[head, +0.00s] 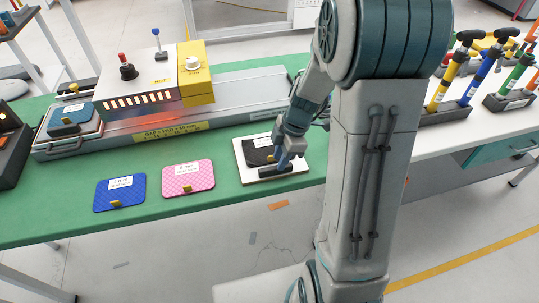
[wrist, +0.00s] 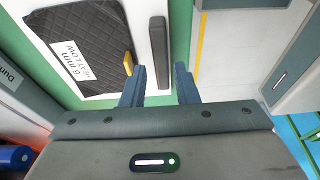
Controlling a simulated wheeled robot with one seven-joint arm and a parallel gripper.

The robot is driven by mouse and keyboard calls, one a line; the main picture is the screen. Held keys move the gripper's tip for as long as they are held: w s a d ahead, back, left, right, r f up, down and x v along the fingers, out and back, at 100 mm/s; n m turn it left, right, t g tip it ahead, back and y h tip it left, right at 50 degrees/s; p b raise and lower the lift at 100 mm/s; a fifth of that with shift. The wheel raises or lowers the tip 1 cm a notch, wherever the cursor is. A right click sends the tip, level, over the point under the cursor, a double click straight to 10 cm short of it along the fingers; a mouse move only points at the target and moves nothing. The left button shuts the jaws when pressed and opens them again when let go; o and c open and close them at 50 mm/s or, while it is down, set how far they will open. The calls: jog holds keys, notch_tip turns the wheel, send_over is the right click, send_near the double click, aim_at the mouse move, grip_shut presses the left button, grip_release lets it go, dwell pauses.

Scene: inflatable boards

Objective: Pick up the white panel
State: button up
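The white panel (head: 243,167) lies flat on the green table, to the right of the pink pad. A black quilted pad (head: 259,151) with a label and yellow tab lies on it; in the wrist view the pad (wrist: 85,45) reads "6 mm HEAT LOW". A dark bar handle (head: 273,172) runs along the panel's front side; it also shows in the wrist view (wrist: 159,48). My gripper (head: 287,160) is over the panel by the handle. In the wrist view its blue fingers (wrist: 160,72) are apart, one on each side of the handle's near end, with gaps between. Their height is unclear.
A blue pad (head: 120,196) and a pink pad (head: 188,179) lie to the left. A grey machine rail (head: 235,96) with a yellow-topped heater (head: 180,72) stands behind. The green front edge is close to the panel.

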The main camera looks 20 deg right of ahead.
jog(key=shift+x, duration=1.8)
grip_shut()
jog(key=shift+r, duration=0.2)
